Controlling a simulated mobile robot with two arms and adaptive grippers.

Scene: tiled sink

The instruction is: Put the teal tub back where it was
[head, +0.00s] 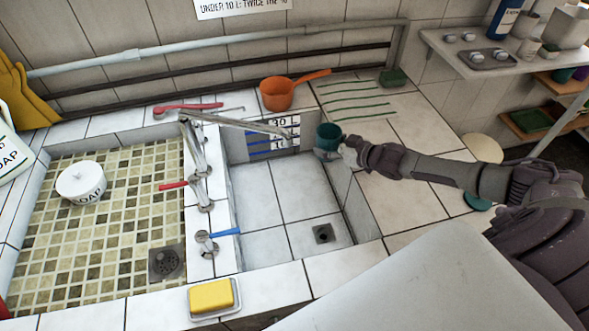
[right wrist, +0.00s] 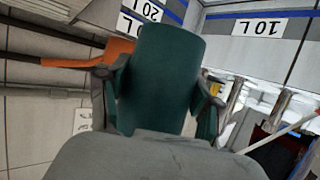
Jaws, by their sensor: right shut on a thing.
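The teal tub (head: 328,135) is held in the air over the right edge of the tiled basin (head: 275,205). My right gripper (head: 343,150) is shut on it from the right. In the right wrist view the teal tub (right wrist: 160,75) fills the middle, between the two fingers of my right gripper (right wrist: 160,95). Green stripes (head: 355,100) mark the tiled counter behind the tub. I cannot tell the tub's exact height over the basin. My left gripper is not in view.
An orange saucepan (head: 277,94) stands behind the basin, left of the green stripes. A swing spout (head: 240,124) reaches over the basin's back. A yellow sponge (head: 211,295) lies at the front edge. A soap pot (head: 81,182) stands in the left mosaic basin.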

